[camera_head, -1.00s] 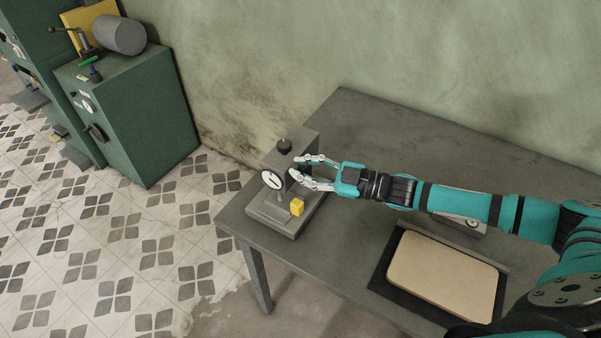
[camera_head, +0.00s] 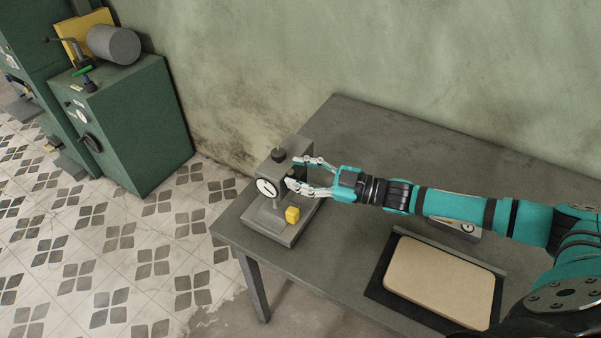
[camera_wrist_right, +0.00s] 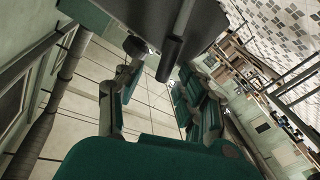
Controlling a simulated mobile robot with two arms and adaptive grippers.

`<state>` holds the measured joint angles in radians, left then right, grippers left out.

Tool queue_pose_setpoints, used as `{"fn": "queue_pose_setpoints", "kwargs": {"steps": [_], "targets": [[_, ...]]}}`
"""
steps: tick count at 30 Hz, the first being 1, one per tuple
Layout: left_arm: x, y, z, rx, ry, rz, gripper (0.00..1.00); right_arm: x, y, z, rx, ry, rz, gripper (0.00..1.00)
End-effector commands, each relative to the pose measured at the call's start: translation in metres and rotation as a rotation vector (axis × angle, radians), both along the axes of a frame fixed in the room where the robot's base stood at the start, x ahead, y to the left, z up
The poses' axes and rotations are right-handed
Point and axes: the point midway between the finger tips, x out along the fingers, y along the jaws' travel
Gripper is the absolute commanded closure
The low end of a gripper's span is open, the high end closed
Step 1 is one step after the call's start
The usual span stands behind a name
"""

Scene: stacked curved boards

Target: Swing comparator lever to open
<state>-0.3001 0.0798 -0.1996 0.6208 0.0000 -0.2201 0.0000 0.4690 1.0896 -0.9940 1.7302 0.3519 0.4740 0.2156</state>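The grey comparator (camera_head: 289,231) stands near the left end of the table, with a white round dial (camera_head: 266,187) on its front and a dark knob (camera_head: 278,155) on top. A dark upright piece, seemingly the lever, shows between the fingertips. In the right wrist view a dark cylindrical handle on a rod (camera_wrist_right: 172,55) shows between the spread fingers (camera_wrist_right: 160,88); contact cannot be told. My left gripper is not in view.
The grey table (camera_head: 345,130) is bare behind my arm. A beige board on a dark base (camera_head: 440,281) lies at the front right. Another small device with a dial (camera_head: 467,228) is partly hidden by my arm. A green cabinet (camera_head: 150,125) stands apart at the left.

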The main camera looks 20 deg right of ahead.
Motion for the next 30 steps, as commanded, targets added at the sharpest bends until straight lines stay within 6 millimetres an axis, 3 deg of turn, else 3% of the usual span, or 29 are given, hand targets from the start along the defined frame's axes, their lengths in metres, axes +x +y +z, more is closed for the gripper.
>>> {"fn": "queue_pose_setpoints", "kwargs": {"steps": [8,21,30], "targets": [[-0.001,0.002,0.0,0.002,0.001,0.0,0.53,-0.005,-0.006,-0.001,-0.002,0.001,0.0,0.62],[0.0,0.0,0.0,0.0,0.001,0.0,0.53,-0.06,-0.073,-0.004,-0.003,0.005,0.0,0.62],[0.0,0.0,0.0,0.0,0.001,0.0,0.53,-0.076,-0.094,-0.003,0.0,0.0,0.0,0.62]]}}
